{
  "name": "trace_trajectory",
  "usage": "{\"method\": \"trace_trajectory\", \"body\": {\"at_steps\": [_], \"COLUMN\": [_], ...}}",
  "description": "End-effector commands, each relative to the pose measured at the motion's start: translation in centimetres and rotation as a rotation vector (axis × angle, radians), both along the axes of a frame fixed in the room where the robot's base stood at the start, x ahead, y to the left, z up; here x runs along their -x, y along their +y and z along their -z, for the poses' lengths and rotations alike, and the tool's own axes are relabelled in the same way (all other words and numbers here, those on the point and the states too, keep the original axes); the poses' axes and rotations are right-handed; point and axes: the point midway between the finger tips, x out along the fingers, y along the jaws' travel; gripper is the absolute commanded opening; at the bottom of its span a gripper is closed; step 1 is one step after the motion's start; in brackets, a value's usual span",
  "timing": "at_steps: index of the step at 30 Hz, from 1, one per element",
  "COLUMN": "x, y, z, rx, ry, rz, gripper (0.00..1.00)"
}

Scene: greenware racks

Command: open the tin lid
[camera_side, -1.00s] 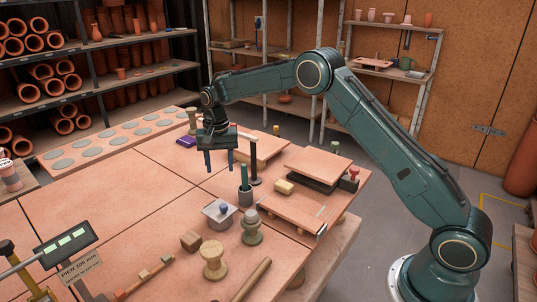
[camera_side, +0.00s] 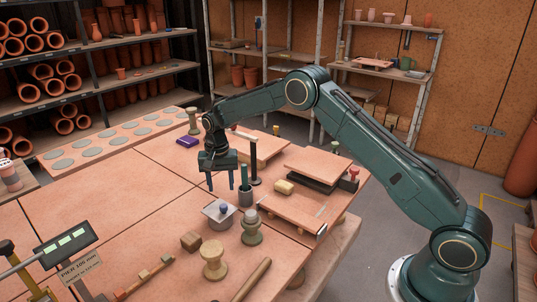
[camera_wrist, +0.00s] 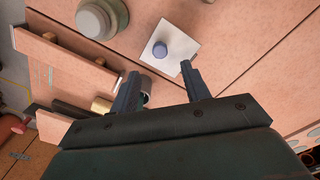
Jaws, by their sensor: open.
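The tin is a small grey-white square box with a flat lid (camera_side: 219,212) and a round blue knob (camera_side: 223,209). It stands on the table, and the lid appears to lie on it. In the wrist view the pale square lid (camera_wrist: 178,45) with its blue knob (camera_wrist: 160,48) lies beyond the fingertips. My gripper (camera_side: 222,187) is open and empty, pointing down above the table, a little behind and above the tin. In the wrist view my gripper (camera_wrist: 160,72) has its two fingers apart, with nothing between them. The tin's walls are mostly hidden in the wrist view.
A dark cup with a green tool (camera_side: 245,196) stands close behind the tin. A black upright post (camera_side: 255,165) is near it. A grey-green round jar (camera_side: 251,230) is at its right, and a wooden block (camera_side: 191,241) in front.

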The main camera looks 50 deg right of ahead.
Motion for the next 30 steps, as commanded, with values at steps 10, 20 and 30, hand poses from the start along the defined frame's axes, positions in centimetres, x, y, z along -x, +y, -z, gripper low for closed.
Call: {"method": "trace_trajectory", "body": {"at_steps": [10, 20, 30], "x": [0.1, 0.0, 0.0], "y": [0.0, 0.0, 0.0], "z": [5.3, 7.7, 7.8], "rx": [0.000, 0.000, 0.000], "ry": [0.003, 0.000, 0.000], "rz": [0.000, 0.000, 0.000], "gripper": [0.47, 0.47, 0.41]}}
